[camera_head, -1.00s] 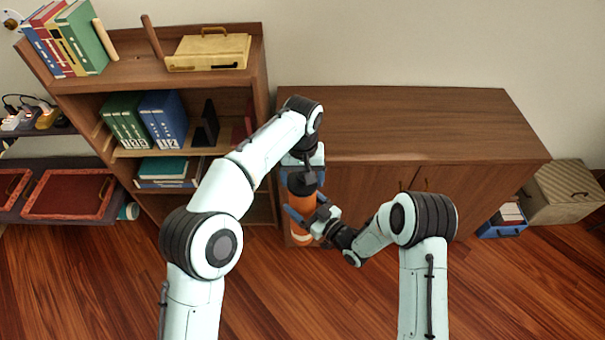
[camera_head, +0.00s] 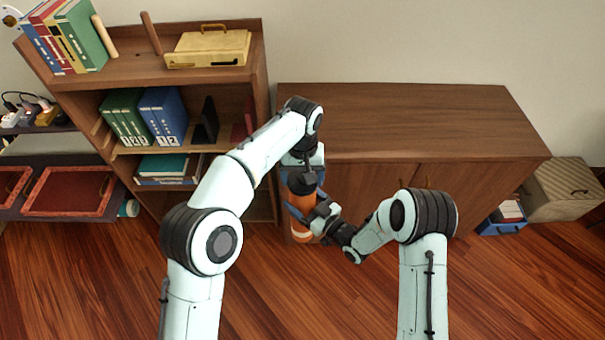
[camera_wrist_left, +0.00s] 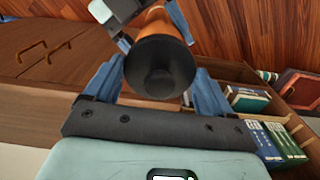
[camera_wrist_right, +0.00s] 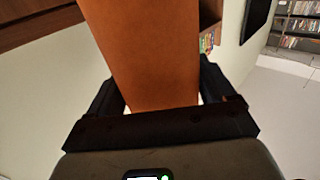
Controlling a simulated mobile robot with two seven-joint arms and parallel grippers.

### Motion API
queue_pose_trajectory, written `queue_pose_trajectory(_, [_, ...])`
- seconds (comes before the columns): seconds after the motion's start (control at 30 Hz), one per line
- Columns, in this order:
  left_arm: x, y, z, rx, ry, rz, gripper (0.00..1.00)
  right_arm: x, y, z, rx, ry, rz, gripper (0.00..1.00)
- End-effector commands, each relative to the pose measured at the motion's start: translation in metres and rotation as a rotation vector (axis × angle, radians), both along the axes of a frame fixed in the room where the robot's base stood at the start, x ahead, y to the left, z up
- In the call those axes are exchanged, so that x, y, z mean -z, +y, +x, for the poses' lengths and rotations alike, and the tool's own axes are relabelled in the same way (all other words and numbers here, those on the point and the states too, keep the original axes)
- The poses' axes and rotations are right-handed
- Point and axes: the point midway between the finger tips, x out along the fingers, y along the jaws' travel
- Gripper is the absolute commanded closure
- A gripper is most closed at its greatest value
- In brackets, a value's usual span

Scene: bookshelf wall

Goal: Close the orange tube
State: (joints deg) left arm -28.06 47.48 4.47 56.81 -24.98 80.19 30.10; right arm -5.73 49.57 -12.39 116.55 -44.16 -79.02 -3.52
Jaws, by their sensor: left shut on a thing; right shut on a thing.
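The orange tube (camera_head: 299,206) is held upright in the air in front of the low cabinet. A black round cap (camera_head: 303,184) with a knob sits at its top; the cap also shows face-on in the left wrist view (camera_wrist_left: 160,70). My left gripper (camera_head: 305,178) comes from above and is shut on the cap, with blue fingers on both sides. My right gripper (camera_head: 309,216) is shut around the tube's body from the right. In the right wrist view the orange body (camera_wrist_right: 150,50) fills the space between the fingers. I cannot tell whether the cap is fully seated.
The low wooden cabinet (camera_head: 420,120) has a bare top behind the tube. The bookshelf (camera_head: 215,85) with binders stands at the left. A blue box (camera_head: 502,224) and a beige box (camera_head: 562,190) lie on the floor at the right. The floor in front is clear.

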Motion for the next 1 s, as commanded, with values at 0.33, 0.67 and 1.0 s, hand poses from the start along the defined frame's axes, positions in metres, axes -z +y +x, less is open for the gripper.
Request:
queue_pose_trajectory(0.33, [0.001, 0.000, 0.000, 0.000, 0.000, 0.000, 0.00, -0.001, 0.000, 0.000, 0.000, -0.004, 0.002, 0.76])
queue_pose_trajectory(0.67, [-0.040, -0.001, 0.001, -0.001, -0.006, -0.004, 0.00, -0.001, 0.000, 0.000, 0.000, -0.004, 0.002, 0.76])
queue_pose_trajectory(1.0, [-0.095, -0.001, 0.003, -0.001, -0.002, 0.001, 0.00, -0.001, 0.000, 0.000, 0.000, -0.004, 0.002, 0.76])
